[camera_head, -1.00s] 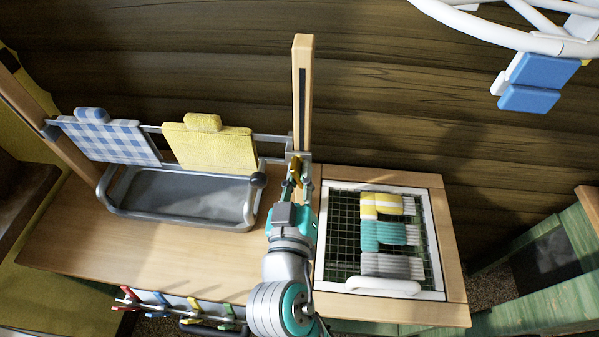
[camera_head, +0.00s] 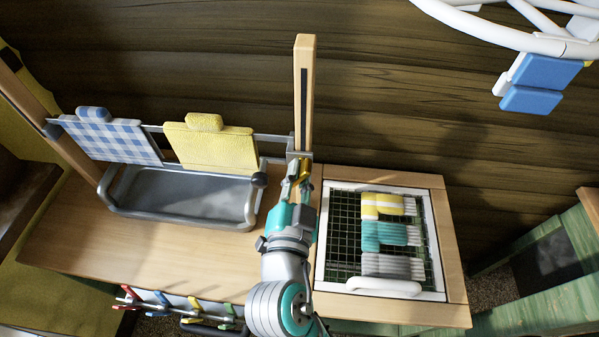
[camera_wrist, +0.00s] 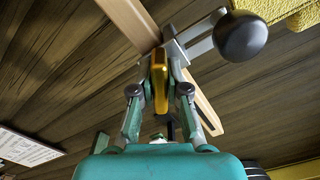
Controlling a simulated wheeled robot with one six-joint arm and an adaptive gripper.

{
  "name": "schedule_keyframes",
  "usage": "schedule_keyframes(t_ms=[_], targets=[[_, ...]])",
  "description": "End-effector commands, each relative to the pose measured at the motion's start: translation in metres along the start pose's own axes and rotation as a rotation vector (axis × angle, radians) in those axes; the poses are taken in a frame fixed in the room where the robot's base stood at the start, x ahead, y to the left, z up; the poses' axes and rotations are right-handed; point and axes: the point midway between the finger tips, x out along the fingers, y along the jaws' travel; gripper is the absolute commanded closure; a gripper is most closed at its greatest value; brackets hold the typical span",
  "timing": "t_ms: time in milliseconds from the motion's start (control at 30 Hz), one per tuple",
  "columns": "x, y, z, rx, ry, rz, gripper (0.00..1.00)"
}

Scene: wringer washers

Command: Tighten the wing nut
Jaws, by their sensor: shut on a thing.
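The yellow wing nut (camera_wrist: 160,82) sits at the bracket on the wooden post (camera_head: 304,95). In the wrist view it stands between the two fingers of my gripper (camera_wrist: 160,80), with its long face upright in the picture. My gripper (camera_head: 299,175) is shut on the wing nut at the foot of the visible post. In the head view the fingers partly cover the nut and the bracket. The metal bar (camera_head: 272,141) runs left from the post's bracket. The threads behind the nut are hidden.
A black ball knob (camera_wrist: 240,38) is close to the right of my gripper in the wrist view. A grey tray (camera_head: 185,195) stands left under the hanging yellow cloth (camera_head: 212,148) and blue checked cloth (camera_head: 108,138). A wire rack (camera_head: 345,235) with folded cloths lies right.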

Motion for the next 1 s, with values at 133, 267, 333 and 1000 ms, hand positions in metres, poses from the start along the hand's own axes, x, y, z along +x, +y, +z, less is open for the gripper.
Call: schedule_keyframes(t_ms=[133,267,333,1000], targets=[[-0.0001,-0.0005,-0.0001,0.137,0.000,0.000,1.00],[-0.0001,-0.0008,-0.0002,0.261,0.000,0.000,1.00],[-0.0001,-0.0009,-0.0003,0.327,0.000,0.000,1.00],[-0.0001,-0.0018,-0.0009,0.807,0.000,0.000,1.00]])
